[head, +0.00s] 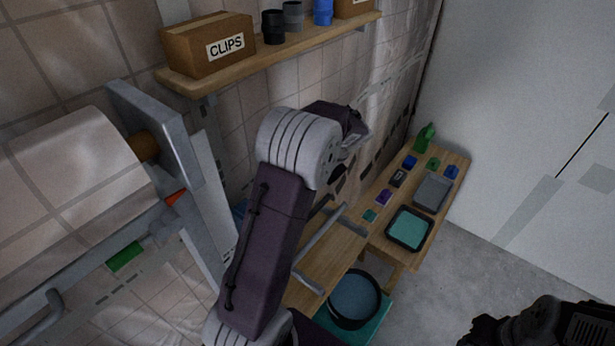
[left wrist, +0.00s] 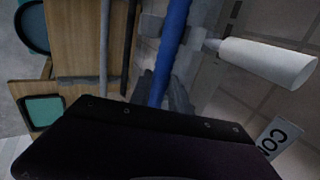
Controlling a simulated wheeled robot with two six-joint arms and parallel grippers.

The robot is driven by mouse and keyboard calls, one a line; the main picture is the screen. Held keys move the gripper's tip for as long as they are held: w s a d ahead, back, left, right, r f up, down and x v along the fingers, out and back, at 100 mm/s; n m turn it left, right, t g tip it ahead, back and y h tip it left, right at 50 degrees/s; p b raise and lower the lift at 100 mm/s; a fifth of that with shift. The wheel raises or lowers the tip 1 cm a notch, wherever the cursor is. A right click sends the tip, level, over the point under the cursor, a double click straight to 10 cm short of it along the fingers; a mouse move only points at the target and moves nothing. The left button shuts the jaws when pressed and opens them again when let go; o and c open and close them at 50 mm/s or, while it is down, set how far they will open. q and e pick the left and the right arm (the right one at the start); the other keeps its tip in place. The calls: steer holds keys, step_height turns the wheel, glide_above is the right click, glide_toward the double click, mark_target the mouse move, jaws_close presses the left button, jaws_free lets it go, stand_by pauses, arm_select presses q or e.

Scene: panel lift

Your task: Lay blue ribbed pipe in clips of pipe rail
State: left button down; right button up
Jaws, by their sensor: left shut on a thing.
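The blue ribbed pipe (left wrist: 172,45) runs from the top of the left wrist view down between the grey fingers of my left gripper (left wrist: 164,92). The gripper is shut on it. A small blue patch (head: 239,213) beside my arm in the head view may be part of the pipe. In the head view my left arm rises through the middle and hides its jaws and much behind it. A dark part of my right arm, perhaps its gripper (head: 484,329), shows at the bottom right; its jaws are unclear. I cannot make out the pipe rail's clips.
A wall shelf (head: 285,58) holds a CLIPS box (head: 208,45) and cups. A wooden bench (head: 440,200) with trays and small blocks stands along the wall. A dark round tub (head: 354,298) is below. A large pale roll (head: 75,185) fills the left. Grey floor is clear at right.

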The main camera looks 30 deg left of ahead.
arm_select(q)
steer(key=c, duration=1.1)
jaws_free()
steer(key=shift+c, duration=0.2)
steer(key=b+v, duration=0.2)
steer(key=v, duration=0.7)
